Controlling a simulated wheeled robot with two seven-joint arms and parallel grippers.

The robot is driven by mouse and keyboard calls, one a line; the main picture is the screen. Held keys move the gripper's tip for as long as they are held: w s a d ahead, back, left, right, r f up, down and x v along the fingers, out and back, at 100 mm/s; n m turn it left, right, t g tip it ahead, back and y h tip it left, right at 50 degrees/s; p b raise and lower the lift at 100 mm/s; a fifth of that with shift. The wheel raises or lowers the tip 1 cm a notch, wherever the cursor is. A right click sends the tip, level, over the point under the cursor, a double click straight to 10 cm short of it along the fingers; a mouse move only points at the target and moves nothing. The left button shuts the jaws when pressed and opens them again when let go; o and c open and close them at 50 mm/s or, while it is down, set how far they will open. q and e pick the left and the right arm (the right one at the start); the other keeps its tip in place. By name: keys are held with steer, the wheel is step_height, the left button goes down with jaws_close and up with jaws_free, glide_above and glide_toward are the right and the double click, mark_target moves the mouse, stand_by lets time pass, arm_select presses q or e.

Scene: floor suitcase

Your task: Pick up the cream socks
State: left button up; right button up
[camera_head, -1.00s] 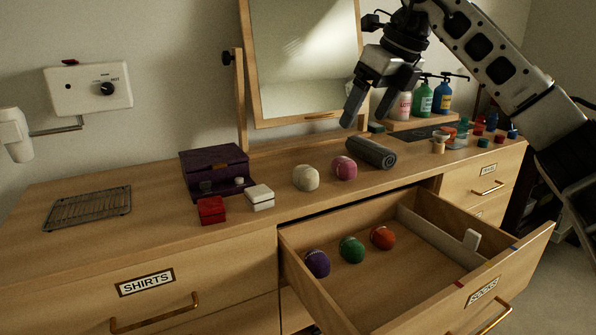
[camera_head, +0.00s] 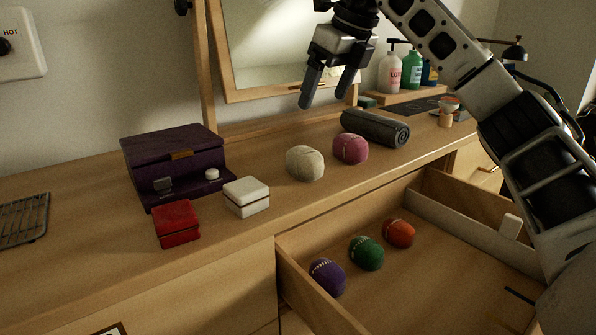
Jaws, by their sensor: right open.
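The cream socks (camera_head: 305,163) are a rolled ball on the dresser top, left of the pink rolled socks (camera_head: 350,149). My right gripper (camera_head: 325,104) is open and empty, with its fingers pointing down. It is above the dresser top, higher in the picture than the cream socks and apart from them. My left gripper is not in view.
An open drawer (camera_head: 450,270) below holds purple, green and orange sock balls. A dark rolled towel (camera_head: 376,128) lies right of the pink socks. A white box (camera_head: 246,196), a red box (camera_head: 176,223) and a purple case (camera_head: 172,165) stand left. A mirror (camera_head: 280,50) rises behind.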

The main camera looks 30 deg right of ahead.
mark_target(311, 151)
steer(key=b+x, duration=0.2)
steer(key=x, duration=0.8)
steer(key=shift+s, duration=0.1)
steer(key=shift+f, duration=0.45)
step_height(311, 151, down, 3)
steer(key=shift+s+a+r+b, duration=0.1)
steer(key=shift+s+r+b, duration=0.15)
steer(key=shift+b, duration=0.45)
steer(key=shift+x, duration=1.05)
steer(key=shift+w, duration=0.1)
steer(key=c, duration=1.1)
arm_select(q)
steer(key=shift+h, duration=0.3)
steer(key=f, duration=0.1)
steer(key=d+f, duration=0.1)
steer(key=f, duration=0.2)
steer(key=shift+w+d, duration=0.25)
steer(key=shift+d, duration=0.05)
arm_select(e)
steer(key=shift+o, duration=0.2)
